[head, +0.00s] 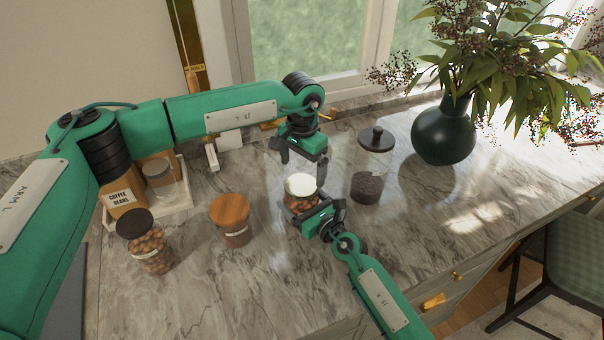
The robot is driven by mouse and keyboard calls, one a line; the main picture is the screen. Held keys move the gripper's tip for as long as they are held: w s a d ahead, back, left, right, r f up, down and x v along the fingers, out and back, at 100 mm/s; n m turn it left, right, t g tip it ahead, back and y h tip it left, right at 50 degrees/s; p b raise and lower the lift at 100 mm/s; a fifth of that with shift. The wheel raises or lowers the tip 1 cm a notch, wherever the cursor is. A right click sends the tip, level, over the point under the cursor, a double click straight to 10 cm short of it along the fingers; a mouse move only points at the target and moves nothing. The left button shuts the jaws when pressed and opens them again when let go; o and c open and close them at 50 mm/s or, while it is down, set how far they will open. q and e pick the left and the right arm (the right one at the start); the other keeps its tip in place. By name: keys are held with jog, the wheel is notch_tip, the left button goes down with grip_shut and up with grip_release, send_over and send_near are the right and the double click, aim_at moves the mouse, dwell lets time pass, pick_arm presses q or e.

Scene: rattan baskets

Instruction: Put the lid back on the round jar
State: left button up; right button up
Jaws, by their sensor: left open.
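The round jar (300,202) stands near the middle of the counter, with brown contents showing through its glass. A pale, white disc (300,184) covers its top and looks like the lid; whether it sits fully down cannot be told. My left gripper (303,163) is open just above and behind the disc, fingers pointing down, with nothing seen between them. My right gripper (311,210) is low at the jar's front right, its green body hiding part of the jar. Whether its fingers touch the jar cannot be told.
A tall glass jar with a dark lid (369,180) stands close on the right. A wooden-lidded jar (231,222) and a dark-lidded jar of nuts (150,252) stand left. A tray (176,206) holds containers. A dark green vase (444,136) stands back right. The front-right marble is clear.

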pick_arm(q)
jog(key=shift+r+n, duration=0.1)
jog(key=shift+n, duration=0.2)
jog(key=shift+c, duration=0.4)
jog(key=n, duration=0.3)
jog(key=shift+r, duration=0.15)
jog(key=n, duration=0.5)
jog(key=shift+r, duration=0.25)
jog(key=n, duration=0.4)
jog(key=shift+s+r+n, duration=0.1)
jog(key=shift+r+n, duration=0.1)
jog(key=shift+n, duration=0.2)
jog(key=n, duration=0.4)
jog(key=shift+r+n, duration=0.2)
jog(key=shift+n, duration=0.1)
jog(key=n, duration=0.4)
jog(key=shift+r+n, duration=0.25)
jog(key=shift+n, duration=0.15)
jog(key=n, duration=0.4)
jog(key=shift+a+r+n, duration=0.1)
jog(key=shift+r+n, duration=0.1)
jog(key=shift+n, duration=0.1)
jog(key=n, duration=0.4)
jog(key=shift+s+r+n, duration=0.1)
jog(key=shift+r+n, duration=0.1)
jog(key=shift+n, duration=0.1)
jog(key=n, duration=0.3)
jog(key=shift+r+n, duration=0.15)
jog(key=shift+n, duration=0.25)
